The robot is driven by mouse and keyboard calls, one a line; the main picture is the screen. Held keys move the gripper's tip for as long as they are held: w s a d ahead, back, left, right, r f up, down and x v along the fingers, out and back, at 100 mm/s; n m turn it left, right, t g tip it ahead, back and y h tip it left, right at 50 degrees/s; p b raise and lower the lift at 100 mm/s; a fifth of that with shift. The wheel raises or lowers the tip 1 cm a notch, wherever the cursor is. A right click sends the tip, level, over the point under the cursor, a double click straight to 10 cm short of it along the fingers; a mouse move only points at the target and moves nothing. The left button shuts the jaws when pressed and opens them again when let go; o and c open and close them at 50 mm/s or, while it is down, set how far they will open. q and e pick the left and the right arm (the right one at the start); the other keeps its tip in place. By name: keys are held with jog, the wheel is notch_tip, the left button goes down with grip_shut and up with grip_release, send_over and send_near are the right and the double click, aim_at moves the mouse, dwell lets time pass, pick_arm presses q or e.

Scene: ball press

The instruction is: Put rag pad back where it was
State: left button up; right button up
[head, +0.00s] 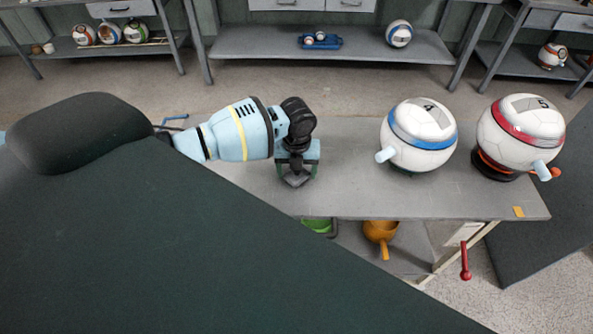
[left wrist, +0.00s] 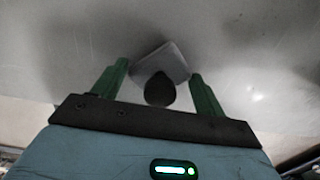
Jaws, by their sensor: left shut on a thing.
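My left gripper (head: 297,174) is over the grey workbench top, pointing down, left of the balls. It is shut on the rag pad (head: 295,181), whose grey edge shows just under the fingers. In the left wrist view the rag pad (left wrist: 174,58) is a light grey slab with a dark rounded knob between the green fingers of my left gripper (left wrist: 159,72). The pad is at or just above the bench surface; I cannot tell whether it touches. My right gripper is not in view.
On the workbench (head: 350,190) stand a blue-banded ball (head: 420,150) and a red-banded ball (head: 520,135) on a dark base. An orange scoop-like thing (head: 381,233) and a green one (head: 318,225) show below the front edge. The bench between my gripper and the blue-banded ball is clear.

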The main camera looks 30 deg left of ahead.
pick_arm(q)
jog(key=shift+f, duration=0.2)
jog(key=shift+f, duration=0.15)
jog(key=o, duration=0.9)
notch_tip(320, 180, up, 12)
jog(key=shift+r+p, duration=0.15)
jog(key=shift+p, duration=0.15)
jog(key=shift+s+d, duration=0.1)
